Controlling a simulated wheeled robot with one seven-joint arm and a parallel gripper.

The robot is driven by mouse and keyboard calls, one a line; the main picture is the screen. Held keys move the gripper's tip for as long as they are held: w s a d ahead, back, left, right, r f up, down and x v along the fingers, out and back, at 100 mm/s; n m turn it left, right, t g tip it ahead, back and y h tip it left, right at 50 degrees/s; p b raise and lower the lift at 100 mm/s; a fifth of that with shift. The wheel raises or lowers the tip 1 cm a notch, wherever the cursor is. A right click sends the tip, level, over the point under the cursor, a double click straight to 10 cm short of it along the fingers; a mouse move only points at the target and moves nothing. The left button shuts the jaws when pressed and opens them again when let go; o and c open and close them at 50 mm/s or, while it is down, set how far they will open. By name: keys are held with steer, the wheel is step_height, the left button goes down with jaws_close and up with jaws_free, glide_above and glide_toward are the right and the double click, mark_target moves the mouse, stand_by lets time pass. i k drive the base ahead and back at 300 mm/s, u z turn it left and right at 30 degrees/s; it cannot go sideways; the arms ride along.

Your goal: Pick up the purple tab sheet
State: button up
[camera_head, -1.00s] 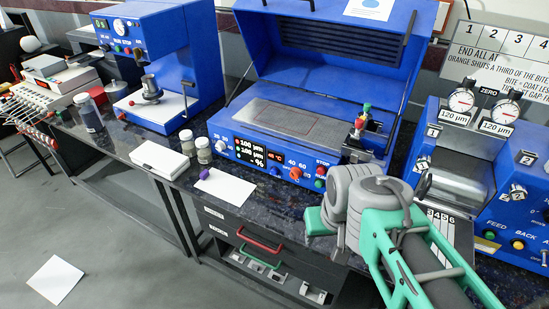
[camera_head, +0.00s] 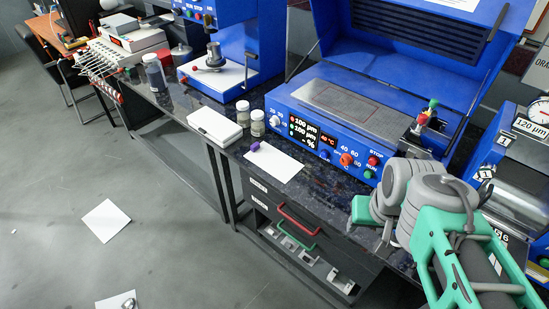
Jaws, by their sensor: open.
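The white sheet (camera_head: 277,164) with a purple tab (camera_head: 254,146) at its upper left corner lies flat on the dark bench. It is close to the bench's front edge, in front of the blue coater with the lit display. My green and grey arm (camera_head: 440,215) is folded at the lower right, well to the right of the sheet. The jaws of my gripper cannot be made out; the arm's own links hide that end. Nothing covers the sheet.
Two small jars (camera_head: 250,118) and a white flat box (camera_head: 214,127) stand left of the sheet. The blue coater (camera_head: 340,120) with its raised lid stands behind. Drawers with red and green handles (camera_head: 298,221) are below the bench. A paper (camera_head: 105,220) lies on the open grey floor.

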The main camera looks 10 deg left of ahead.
mark_target(280, 166)
steer(key=u, duration=0.45)
steer(key=k, duration=0.6)
steer(key=u, duration=1.2)
steer(key=i, duration=0.55)
steer(key=u, duration=0.55)
steer(key=i, duration=1.55)
steer(key=z, duration=0.6)
